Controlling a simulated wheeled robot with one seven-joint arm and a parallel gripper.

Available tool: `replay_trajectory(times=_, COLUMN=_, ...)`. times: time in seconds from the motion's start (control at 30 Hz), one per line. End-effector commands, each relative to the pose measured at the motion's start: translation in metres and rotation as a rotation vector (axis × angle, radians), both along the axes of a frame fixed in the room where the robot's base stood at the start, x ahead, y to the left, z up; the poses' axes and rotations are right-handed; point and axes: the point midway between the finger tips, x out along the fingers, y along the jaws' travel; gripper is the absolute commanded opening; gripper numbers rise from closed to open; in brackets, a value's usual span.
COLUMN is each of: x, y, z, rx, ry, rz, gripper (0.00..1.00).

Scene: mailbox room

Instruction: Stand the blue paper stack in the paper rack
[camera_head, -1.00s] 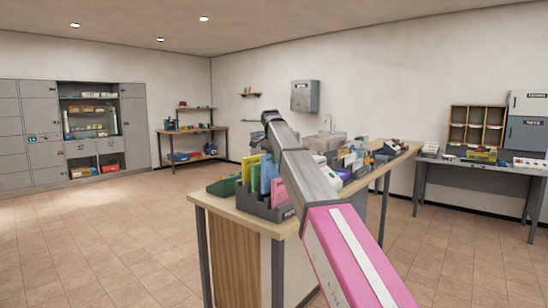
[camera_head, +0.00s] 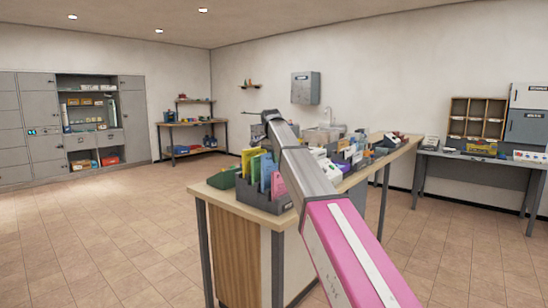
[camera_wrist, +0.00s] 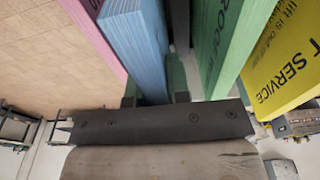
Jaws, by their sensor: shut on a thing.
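The blue paper stack (camera_head: 266,171) is a thick upright block among other coloured stacks at the counter's near corner. In the wrist view the blue paper stack (camera_wrist: 136,45) runs down between my two dark fingertips. The dark grey paper rack (camera_head: 253,199) stands on the counter and holds stacks upright. A pink stack (camera_head: 279,186) is beside the blue one, to its right. The rack hides the blue stack's lower edge, so I cannot tell whether it rests on the bottom.
A yellow stack (camera_head: 253,166) stands left of the blue one. Green sheets (camera_wrist: 220,40) and a yellow sheet (camera_wrist: 285,60) are close in the wrist view. A green tray (camera_head: 223,179) lies left of the rack. More trays crowd the counter behind; the floor at left is clear.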

Motion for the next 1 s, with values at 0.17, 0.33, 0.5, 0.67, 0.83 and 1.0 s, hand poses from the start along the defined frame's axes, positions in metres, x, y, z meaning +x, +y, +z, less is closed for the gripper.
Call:
replay_trajectory(times=0.17, x=-0.001, y=0.0, z=-0.011, rx=0.0, ry=0.0, rz=0.0, gripper=0.0)
replay_trajectory(times=0.33, x=0.0, y=0.0, z=-0.021, rx=0.0, ry=-0.001, rz=0.0, gripper=0.0)
replay_trajectory(times=0.5, x=-0.001, y=0.0, z=-0.031, rx=0.0, ry=0.0, rz=0.0, gripper=0.0)
replay_trajectory(times=0.67, x=0.0, y=0.0, z=-0.038, rx=0.0, ry=0.0, rz=0.0, gripper=0.0)
replay_trajectory(times=0.83, x=0.0, y=0.0, z=-0.038, rx=0.0, ry=0.0, rz=0.0, gripper=0.0)
replay_trajectory(times=1.0, x=0.0, y=0.0, z=-0.038, rx=0.0, ry=0.0, rz=0.0, gripper=0.47)
